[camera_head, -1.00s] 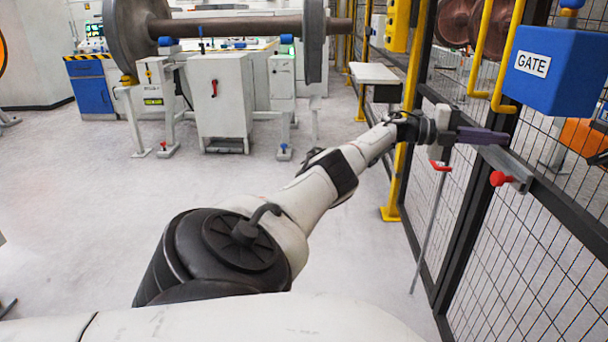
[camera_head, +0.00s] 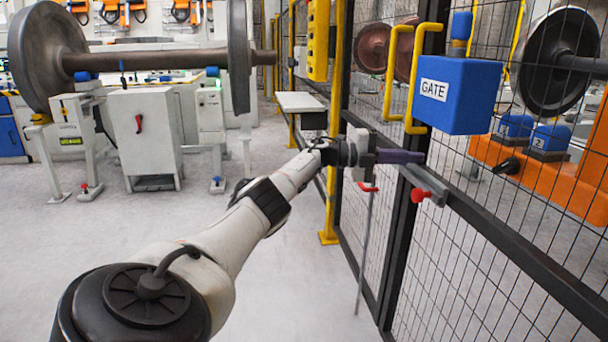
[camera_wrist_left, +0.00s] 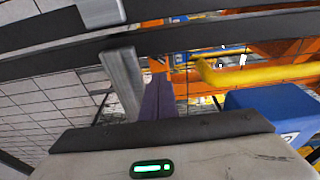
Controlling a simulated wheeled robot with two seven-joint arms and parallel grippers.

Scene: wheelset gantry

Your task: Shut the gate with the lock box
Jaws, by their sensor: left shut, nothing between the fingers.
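The blue lock box (camera_head: 457,95), labelled GATE, sits on the mesh fencing at right. It also shows in the left wrist view (camera_wrist_left: 275,106). Yellow handles (camera_head: 391,75) stand beside it. Below are a grey bar (camera_head: 424,180) with a red knob (camera_head: 418,195), and a red lever (camera_head: 367,188) above a long grey rod (camera_head: 363,250). My left gripper (camera_head: 420,157), with purple fingers, is shut and empty, just above the grey bar. Its fingers (camera_wrist_left: 158,98) lie beside a grey bar in the wrist view; contact is unclear. I cannot tell whether the gate is fully shut. My right gripper is out of view.
A yellow post (camera_head: 329,150) and a small white shelf (camera_head: 299,102) stand left of the fence. A wheelset (camera_head: 150,58) rests on stands around a white cabinet (camera_head: 146,133). Orange equipment (camera_head: 545,180) is behind the mesh. The grey floor (camera_head: 290,280) in front is clear.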

